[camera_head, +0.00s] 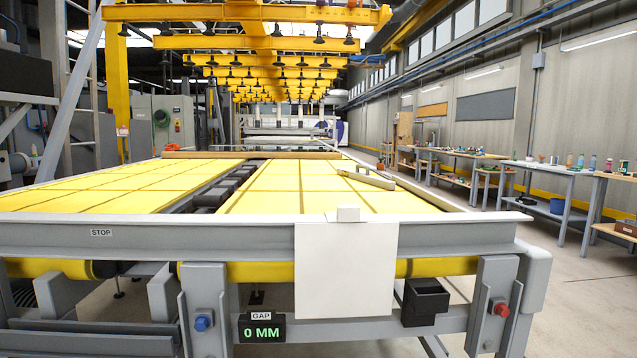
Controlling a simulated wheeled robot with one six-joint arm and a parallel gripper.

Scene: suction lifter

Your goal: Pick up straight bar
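A long, straight tan bar (250,154) lies crosswise over the far part of the yellow-topped conveyor table. A shorter pale beige bar (368,179) lies at an angle on the table's right side, with a small raised piece at its far end. I cannot tell for sure which one is the straight bar. The table (290,190) has a yellow surface split by a dark channel. My gripper is not in view.
A grey front rail (180,236) carries a white panel (345,270). A gap display (262,331) reads 0 MM, and a black box (425,302) hangs nearby. Yellow overhead beams with suction cups (260,58) hang above. Benches (560,180) stand right, beyond clear floor.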

